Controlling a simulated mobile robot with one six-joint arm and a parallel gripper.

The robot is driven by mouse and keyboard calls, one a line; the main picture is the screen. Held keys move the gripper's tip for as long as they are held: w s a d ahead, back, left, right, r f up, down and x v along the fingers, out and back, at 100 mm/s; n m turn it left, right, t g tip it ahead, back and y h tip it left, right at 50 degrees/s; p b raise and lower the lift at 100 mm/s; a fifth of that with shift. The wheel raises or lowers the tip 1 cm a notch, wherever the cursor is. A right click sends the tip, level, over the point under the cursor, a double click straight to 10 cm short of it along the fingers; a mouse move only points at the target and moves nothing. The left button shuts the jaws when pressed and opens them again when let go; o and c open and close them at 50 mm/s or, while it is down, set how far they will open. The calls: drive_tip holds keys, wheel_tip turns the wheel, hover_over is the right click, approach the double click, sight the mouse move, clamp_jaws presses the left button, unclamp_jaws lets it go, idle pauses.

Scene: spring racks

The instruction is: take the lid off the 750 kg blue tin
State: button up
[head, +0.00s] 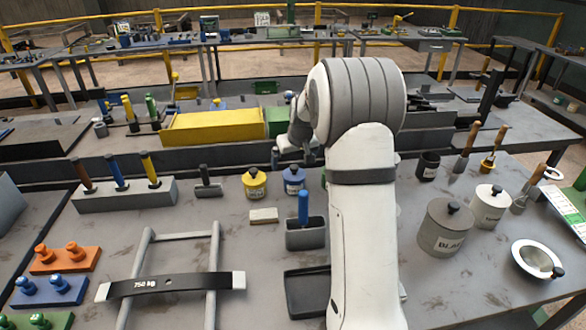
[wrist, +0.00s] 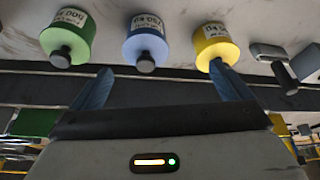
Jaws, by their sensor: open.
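The blue tin (head: 293,184) stands on the grey bench beside the yellow tin (head: 255,186), with a dark knob on its lid. In the wrist view the blue tin (wrist: 147,42) carries a label reading 750 and its knob (wrist: 146,63) points toward me. There it sits between the green tin (wrist: 71,32) and the yellow tin, all with lids and knobs. My gripper (wrist: 162,85) is open and empty, its two blue fingers spread wide on either side of the blue tin's knob, apart from it. In the head view my arm hides most of the green tin.
A grey holder (head: 305,236) with a blue-handled tool stands in front of the tins, near a pale block (head: 264,215). A yellow box (head: 210,126) lies behind. A large grey canister (head: 446,230) stands right of my arm. A spring leaf marked 750 kg (head: 170,284) rests front left.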

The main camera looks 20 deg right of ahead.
sight(295, 168)
drive_tip(key=w+d+f, duration=0.1)
drive_tip(key=w+f, duration=0.1)
drive_tip(key=shift+w+d+f, duration=0.15)
drive_tip(key=shift+w+d, duration=0.15)
drive_tip(key=shift+d, duration=0.05)
drive_tip(key=x, duration=0.2)
drive_tip(key=p+x, duration=0.1)
drive_tip(key=x, duration=0.1)
drive_tip(key=p+x, duration=0.1)
drive_tip(key=shift+w+d+f, duration=0.25)
drive_tip(key=shift+d+f, duration=0.1)
drive_tip(key=shift+d, duration=0.05)
drive_tip(key=shift+w+f, duration=0.25)
drive_tip(key=shift+f, duration=0.35)
drive_tip(key=shift+c, duration=0.2)
drive_tip(key=c, duration=1)
